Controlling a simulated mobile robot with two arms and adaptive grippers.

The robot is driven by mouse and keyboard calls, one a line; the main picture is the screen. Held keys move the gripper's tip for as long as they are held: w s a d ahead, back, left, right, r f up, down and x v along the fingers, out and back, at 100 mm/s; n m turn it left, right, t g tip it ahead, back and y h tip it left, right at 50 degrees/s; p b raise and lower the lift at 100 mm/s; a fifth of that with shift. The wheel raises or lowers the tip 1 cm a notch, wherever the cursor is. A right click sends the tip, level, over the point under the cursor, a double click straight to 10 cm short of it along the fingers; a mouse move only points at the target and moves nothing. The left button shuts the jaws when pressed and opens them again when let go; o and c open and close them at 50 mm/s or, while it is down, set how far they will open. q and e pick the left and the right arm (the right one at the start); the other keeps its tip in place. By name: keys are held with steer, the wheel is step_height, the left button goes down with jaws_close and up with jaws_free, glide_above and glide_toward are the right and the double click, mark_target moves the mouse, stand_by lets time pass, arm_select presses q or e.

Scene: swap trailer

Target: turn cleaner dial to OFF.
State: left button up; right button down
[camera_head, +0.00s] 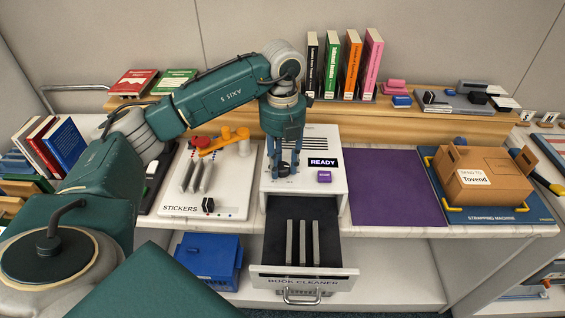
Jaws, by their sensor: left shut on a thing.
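The book cleaner (333,182) is a white box in the middle of the counter, with a READY display and a purple button (324,176) on its top. Its drawer (304,275) below is pulled out and holds several upright grey dividers. A dark round dial (284,169) sits on the cleaner's top, left of the button. My left gripper (284,172) points straight down over the dial and is shut on it, a finger on each side. The fingers partly hide the dial, and its setting is too small to read. My right gripper is not in view.
The sticker station (230,200) with orange and red parts stands left of the cleaner. A purple mat (392,190) lies to its right, then a strapping machine (500,216) bearing a cardboard box (490,172). Upright books (351,62) stand on the wooden shelf (430,122) behind. A blue bin (207,262) is below.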

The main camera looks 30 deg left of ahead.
mark_target(282, 165)
arm_select(q)
steer(key=shift+w+a+r+n, duration=0.1)
steer(key=shift+w+r+n, duration=0.1)
steer(key=shift+n, duration=0.7)
steer(key=o, duration=1.1)
steer(key=shift+s, duration=0.1)
steer(key=shift+o, duration=0.2)
steer(key=shift+f, duration=0.1)
step_height(282, 165, up, 12)
